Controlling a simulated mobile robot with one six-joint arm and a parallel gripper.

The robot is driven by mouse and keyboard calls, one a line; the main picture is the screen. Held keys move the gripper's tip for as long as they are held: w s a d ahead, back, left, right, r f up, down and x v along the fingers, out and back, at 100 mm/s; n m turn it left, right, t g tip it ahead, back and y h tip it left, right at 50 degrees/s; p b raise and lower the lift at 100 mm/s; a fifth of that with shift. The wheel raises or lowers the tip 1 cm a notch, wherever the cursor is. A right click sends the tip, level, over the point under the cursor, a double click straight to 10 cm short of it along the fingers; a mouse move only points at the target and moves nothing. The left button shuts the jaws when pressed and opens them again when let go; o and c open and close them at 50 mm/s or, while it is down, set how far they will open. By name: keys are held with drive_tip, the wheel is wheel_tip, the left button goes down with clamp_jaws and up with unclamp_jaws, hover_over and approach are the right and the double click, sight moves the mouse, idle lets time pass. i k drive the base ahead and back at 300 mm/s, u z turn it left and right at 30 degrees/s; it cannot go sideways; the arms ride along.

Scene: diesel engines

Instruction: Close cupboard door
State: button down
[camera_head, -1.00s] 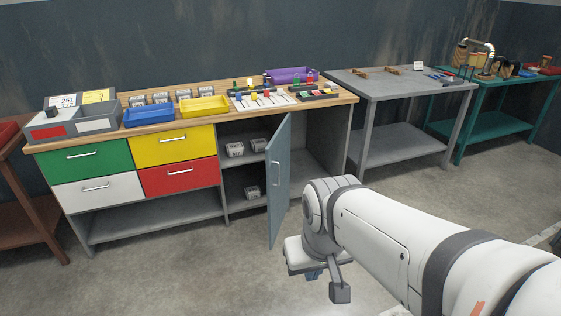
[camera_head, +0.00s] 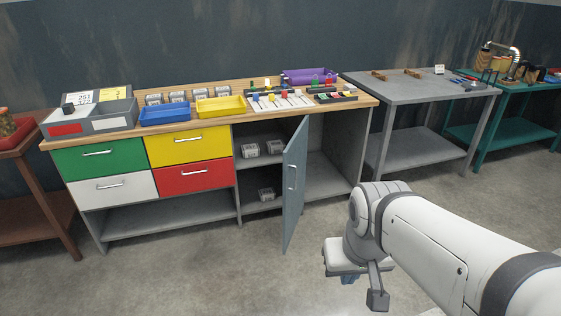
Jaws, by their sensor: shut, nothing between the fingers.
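The cupboard door (camera_head: 295,187) is a blue-grey panel with a vertical metal handle (camera_head: 292,176). It stands open, swung out from the workbench, with the cupboard interior (camera_head: 262,172) showing to its left. Several grey boxes (camera_head: 263,150) sit on the shelves inside. My gripper (camera_head: 350,279) hangs below the wrist of my arm, to the right of the door and apart from it. Only a small part of it shows, and it looks shut and empty.
The workbench (camera_head: 372,103) carries blue and yellow trays and a purple bin. Green, yellow, white and red drawers (camera_head: 194,176) are left of the cupboard. A grey table (camera_head: 425,92) stands to the right. The floor (camera_head: 200,280) in front is clear.

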sight(295, 154)
drive_tip(key=i, duration=0.9)
drive_tip(key=z, duration=0.45)
drive_tip(key=k, duration=1.25)
drive_tip(key=z, duration=0.25)
drive_tip(key=i, duration=0.4)
drive_tip(key=u, duration=0.8)
drive_tip(key=i, duration=1.85)
drive_tip(key=z, duration=0.65)
drive_tip(key=k, duration=0.8)
drive_tip(key=z, duration=0.2)
